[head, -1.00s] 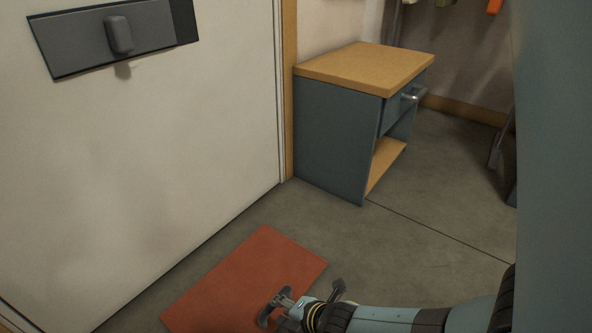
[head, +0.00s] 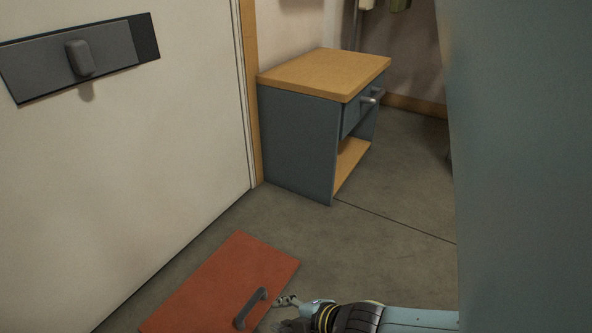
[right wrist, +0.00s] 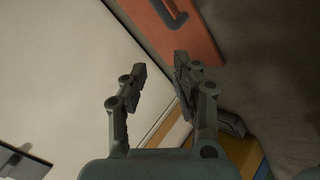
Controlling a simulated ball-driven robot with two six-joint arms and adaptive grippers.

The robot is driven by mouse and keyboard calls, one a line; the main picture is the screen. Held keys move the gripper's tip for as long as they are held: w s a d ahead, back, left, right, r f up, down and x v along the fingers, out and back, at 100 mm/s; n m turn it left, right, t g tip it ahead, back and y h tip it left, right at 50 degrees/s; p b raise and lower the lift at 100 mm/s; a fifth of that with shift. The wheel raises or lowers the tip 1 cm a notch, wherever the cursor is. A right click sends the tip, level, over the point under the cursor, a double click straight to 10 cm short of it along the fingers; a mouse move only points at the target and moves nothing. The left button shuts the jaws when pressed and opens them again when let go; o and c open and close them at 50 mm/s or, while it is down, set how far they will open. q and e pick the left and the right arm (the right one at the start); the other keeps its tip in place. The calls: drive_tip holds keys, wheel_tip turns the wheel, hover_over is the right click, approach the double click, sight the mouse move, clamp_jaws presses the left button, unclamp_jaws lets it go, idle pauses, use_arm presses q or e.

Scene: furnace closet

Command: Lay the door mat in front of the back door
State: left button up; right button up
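The orange-red door mat (head: 213,280) lies flat on the floor in front of the white door (head: 110,170), its long side roughly along the door's foot. A dark grey bar handle (head: 250,309) stands on the mat. My right gripper (head: 286,301) is at the mat's right edge, beside the handle. In the right wrist view the right gripper (right wrist: 160,78) has its fingers apart with nothing between them; the mat (right wrist: 180,38) and handle (right wrist: 168,14) are beyond the fingertips. The mat's near end is cut off in the head view. My left gripper is out of view.
A blue-grey cabinet (head: 295,145) with a wooden top stands right of the door frame. Grey floor (head: 360,225) is clear between mat and cabinet. A large blue-grey surface fills the head view's right side. The door carries a grey latch plate (head: 120,50).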

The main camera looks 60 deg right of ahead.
drive_tip(key=s+a+r+m, duration=0.1)
drive_tip(key=s+r+m, duration=0.2)
drive_tip(key=r+m, duration=0.2)
drive_tip(key=s+a+r+m, duration=0.1)
drive_tip(key=s+r+m, duration=0.2)
drive_tip(key=r, duration=0.9)
drive_tip(key=shift+a+r+m+y, duration=0.2)
drive_tip(key=shift+a+m+y, duration=0.1)
drive_tip(key=shift+m, duration=0.9)
